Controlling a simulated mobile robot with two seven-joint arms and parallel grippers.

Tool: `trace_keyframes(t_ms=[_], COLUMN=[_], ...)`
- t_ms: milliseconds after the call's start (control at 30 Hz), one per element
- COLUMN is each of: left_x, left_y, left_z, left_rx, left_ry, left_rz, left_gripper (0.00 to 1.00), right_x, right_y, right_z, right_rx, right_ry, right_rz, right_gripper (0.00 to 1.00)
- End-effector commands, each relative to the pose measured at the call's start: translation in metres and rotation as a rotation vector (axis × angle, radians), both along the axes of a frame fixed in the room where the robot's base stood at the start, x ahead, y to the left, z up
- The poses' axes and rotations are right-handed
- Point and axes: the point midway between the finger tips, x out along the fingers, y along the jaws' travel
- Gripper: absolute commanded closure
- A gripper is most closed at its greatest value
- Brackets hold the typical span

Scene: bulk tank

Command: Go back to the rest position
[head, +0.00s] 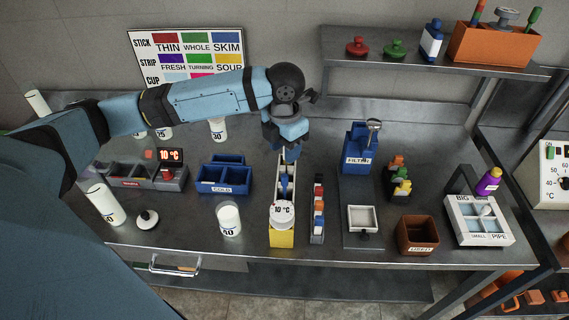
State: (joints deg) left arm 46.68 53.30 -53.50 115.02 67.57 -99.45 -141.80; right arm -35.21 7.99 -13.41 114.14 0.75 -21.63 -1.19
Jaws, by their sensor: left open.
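My left arm reaches in from the left across the back of the metal bench. My left gripper (290,152) points down above the far end of a long narrow rack with a yellow front (282,239). The gripper is open. I cannot tell whether its fingertips touch anything in the rack. My right gripper is not in view.
Close by stand a blue COLD tray (222,179), a white cup marked 40 (229,220), a narrow rack of coloured pieces (318,215) and a blue FILTER holder (358,160). A brown box (417,236) and a white sorting box (478,238) are at right. A shelf (430,62) overhangs the back right.

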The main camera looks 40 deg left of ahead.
Motion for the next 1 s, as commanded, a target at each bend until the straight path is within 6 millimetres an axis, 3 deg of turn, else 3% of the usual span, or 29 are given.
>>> trace_keyframes(t_ms=[233, 767, 867, 1000], left_x=[0.0, 0.0, -0.003, -0.016], left_y=[0.0, 0.0, -0.006, -0.035], left_z=[0.022, 0.022, 0.016, -0.008], left_rx=[-0.001, -0.001, -0.008, -0.049], left_ry=[0.0, 0.0, -0.003, -0.024], left_rz=[0.0, 0.001, 0.026, 0.174], left_gripper=[0.55, 0.55, 0.55, 0.55], right_x=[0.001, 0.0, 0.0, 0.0], right_y=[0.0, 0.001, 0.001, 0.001], right_z=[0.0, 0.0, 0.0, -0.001], right_rx=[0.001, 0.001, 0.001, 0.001], right_ry=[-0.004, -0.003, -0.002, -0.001], right_rz=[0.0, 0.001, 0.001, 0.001], right_gripper=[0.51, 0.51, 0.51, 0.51])
